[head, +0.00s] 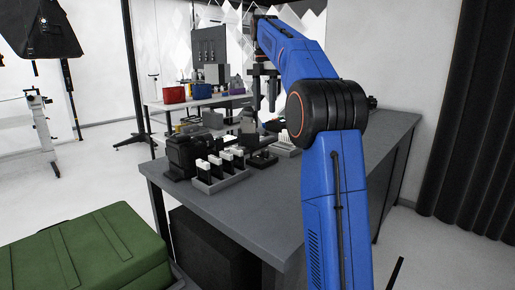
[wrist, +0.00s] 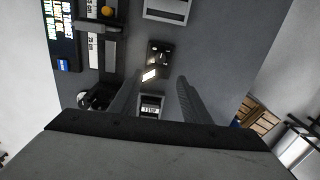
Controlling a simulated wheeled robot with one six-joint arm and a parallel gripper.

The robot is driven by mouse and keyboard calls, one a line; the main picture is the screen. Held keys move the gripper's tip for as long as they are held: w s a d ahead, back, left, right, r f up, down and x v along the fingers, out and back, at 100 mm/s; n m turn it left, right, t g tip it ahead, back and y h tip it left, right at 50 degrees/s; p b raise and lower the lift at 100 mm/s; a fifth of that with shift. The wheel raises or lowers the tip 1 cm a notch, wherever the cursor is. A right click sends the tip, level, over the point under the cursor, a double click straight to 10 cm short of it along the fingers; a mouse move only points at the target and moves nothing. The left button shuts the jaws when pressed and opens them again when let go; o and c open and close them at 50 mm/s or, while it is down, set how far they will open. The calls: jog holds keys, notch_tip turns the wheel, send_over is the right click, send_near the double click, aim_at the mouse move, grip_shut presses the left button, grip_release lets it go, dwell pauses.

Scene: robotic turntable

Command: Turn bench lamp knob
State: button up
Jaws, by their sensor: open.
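My gripper (head: 264,92) hangs above the bench (head: 225,204) in the head view, fingers pointing down and apart. In the wrist view my gripper (wrist: 161,78) is open, with nothing held between its two dark fingers. A small dark unit (wrist: 158,53) with small light details lies on the grey top just beyond the fingertips. It may carry the lamp knob, but it is too small to tell. A pale lit patch shows by the left fingertip. In the head view a dark upright device (head: 248,132) stands below my gripper; I cannot tell whether it is the lamp.
A rack of white-topped items (head: 219,171) and a black device (head: 181,157) stand on the bench's left part. A green case (head: 90,252) is at lower left. The bench front is bare.

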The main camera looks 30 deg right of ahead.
aim_at(265, 153)
jog(key=f, duration=1.6)
jog(key=shift+s+f, duration=0.2)
jog(key=shift+f, duration=0.1)
jog(key=c, duration=1)
